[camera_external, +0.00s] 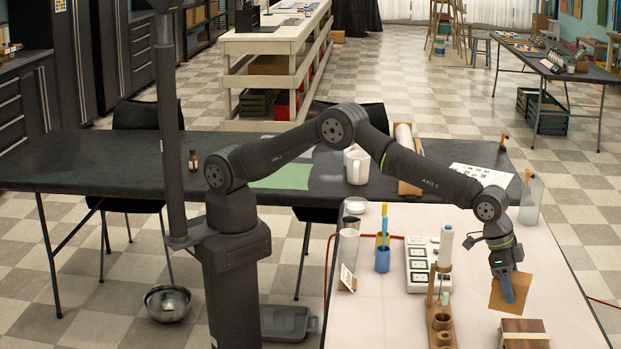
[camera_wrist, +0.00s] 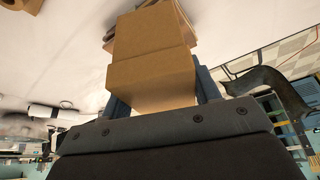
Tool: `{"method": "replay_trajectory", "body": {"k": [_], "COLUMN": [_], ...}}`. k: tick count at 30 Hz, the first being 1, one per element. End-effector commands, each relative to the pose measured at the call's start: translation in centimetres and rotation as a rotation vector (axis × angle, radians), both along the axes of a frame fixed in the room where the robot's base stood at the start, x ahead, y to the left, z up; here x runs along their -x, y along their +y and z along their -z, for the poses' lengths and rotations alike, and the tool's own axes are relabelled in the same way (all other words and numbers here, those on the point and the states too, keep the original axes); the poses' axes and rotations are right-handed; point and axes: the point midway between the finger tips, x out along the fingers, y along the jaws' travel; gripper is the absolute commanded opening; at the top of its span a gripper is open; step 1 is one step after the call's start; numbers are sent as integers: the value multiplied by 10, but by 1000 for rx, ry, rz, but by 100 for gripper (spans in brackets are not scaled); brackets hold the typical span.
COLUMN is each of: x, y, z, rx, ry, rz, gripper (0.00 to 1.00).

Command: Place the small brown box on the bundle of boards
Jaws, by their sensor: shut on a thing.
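The small brown box (camera_external: 496,297) is held in my gripper (camera_external: 508,288) above the white table, slightly tilted in the external view. In the wrist view the box (camera_wrist: 150,75) fills the space between the two fingers (camera_wrist: 162,90). The bundle of boards (camera_external: 524,341) lies at the front of the white table, dark brown with a pale band around it. It is just below and slightly right of the box in the picture, cut off by the lower frame edge. In the wrist view, brown edges show behind the box, mostly hidden by it.
A wooden stand (camera_external: 441,325) with a white-topped post is left of the bundle. The white table (camera_external: 570,310) is clear right of the bundle.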

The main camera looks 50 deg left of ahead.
Motion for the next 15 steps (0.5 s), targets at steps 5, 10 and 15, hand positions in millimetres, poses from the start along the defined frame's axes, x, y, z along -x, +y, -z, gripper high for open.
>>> {"method": "replay_trajectory", "body": {"k": [5, 10, 15], "x": [-22, -25, -25], "y": [-4, -5, -4], "z": [13, 21, 46], "rx": [1, -1, -1], "ry": [1, 1, 2], "rz": [-1, 0, 0], "gripper": [30, 30, 30]}}
